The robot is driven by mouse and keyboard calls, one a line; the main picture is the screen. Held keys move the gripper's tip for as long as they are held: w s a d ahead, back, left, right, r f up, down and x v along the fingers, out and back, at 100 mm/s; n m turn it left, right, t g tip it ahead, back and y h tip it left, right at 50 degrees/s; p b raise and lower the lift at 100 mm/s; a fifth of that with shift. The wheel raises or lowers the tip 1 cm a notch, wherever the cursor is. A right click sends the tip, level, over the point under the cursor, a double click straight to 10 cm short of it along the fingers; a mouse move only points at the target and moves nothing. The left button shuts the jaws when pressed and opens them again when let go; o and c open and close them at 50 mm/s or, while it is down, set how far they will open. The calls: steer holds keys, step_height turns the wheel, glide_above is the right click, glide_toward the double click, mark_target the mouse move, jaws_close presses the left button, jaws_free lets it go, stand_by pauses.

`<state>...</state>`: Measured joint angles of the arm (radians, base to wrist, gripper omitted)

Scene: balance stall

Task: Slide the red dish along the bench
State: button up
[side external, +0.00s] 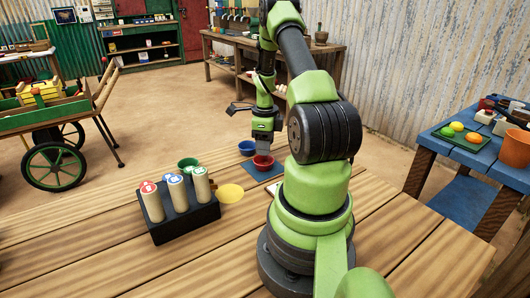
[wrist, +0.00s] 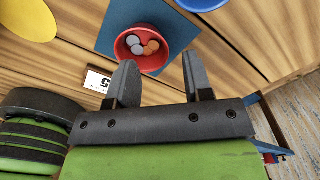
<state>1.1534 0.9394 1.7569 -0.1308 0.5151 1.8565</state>
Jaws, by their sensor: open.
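The red dish (side external: 263,164) sits on a blue square mat (side external: 271,175) on the bench (side external: 110,240). In the wrist view the red dish (wrist: 119,47) holds several small grey, white and orange discs and stands on the blue mat (wrist: 105,35). My gripper (side external: 264,151) points down at the dish from just above it. In the wrist view my gripper's fingers (wrist: 158,62) are apart with nothing held between them. The left finger overlaps the dish's near side; the right finger is to the right of it. I cannot tell whether either touches the dish.
A blue dish (side external: 247,147) is behind the red one, and a green dish (side external: 188,162) is to the left. A black block (side external: 187,220) holds three labelled cylinders. A white card (wrist: 97,82) marked 5 lies beside the mat.

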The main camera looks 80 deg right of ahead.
mark_target(265, 161)
steer(key=shift+r, duration=2.2)
steer(key=w+a+r+n+t+h, duration=0.1)
steer(key=w+a+r+n+t, duration=0.1)
steer(key=w+a+r+n, duration=0.45)
steer(key=w+a+r+n+t, duration=0.1)
steer(key=w+a+r+n, duration=0.2)
steer(key=a+r+n, duration=0.65)
steer(key=s+a+r+n+t+y, duration=0.1)
steer(key=s+a+r+n+t, duration=0.1)
steer(key=a+n, duration=0.6)
steer(key=s+a+r+n+t+y, duration=0.2)
steer(key=s+a+r+n, duration=0.2)
steer(key=s+a+n, duration=0.2)
steer(key=a+n, duration=0.2)
steer(key=a, duration=0.1)
steer(key=shift+s+r, duration=0.15)
steer(key=shift+s, duration=0.15)
